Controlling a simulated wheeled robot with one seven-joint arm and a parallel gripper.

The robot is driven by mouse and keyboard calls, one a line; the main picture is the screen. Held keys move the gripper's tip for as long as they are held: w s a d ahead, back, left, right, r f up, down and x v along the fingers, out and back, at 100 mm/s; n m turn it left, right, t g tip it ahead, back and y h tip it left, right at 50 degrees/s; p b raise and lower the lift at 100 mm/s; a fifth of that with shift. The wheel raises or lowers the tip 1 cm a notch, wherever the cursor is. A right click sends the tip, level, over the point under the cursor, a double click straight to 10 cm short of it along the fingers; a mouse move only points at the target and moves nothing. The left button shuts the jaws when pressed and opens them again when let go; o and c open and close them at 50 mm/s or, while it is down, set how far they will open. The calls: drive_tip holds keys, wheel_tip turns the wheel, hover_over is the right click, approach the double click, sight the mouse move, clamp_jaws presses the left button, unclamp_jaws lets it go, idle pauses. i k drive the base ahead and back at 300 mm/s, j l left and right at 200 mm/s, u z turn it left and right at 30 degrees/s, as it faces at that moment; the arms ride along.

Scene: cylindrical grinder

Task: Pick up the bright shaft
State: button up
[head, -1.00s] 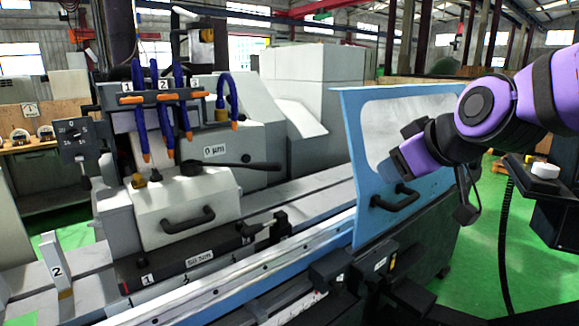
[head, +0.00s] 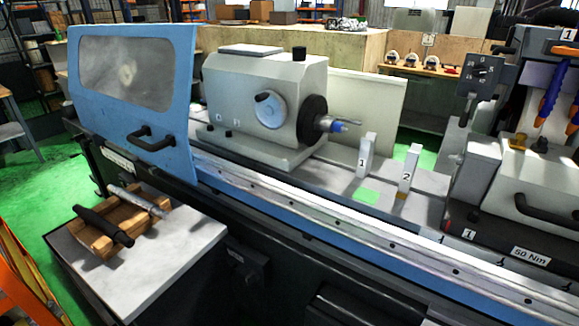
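The bright shaft (head: 137,200) is a silvery rod lying in a wooden cradle (head: 92,238) at the lower left of the head view. A black shaft (head: 103,226) lies in the same cradle, in front of and to the left of it. The cradle sits on a white-topped stand (head: 170,262) beside the grinder. Neither shaft is touched by anything of mine. My gripper is out of view.
The blue sliding door (head: 180,80) with its black handle (head: 150,140) stands just behind the stand. The grinder headstock (head: 245,85) and white plates marked 1 (head: 364,158) and 2 (head: 409,169) are further right. An orange frame (head: 25,275) is at the left edge.

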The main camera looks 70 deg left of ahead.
sight(140, 203)
drive_tip(key=u, duration=3.25)
drive_tip(key=i+u, duration=0.15)
drive_tip(key=i, duration=0.6)
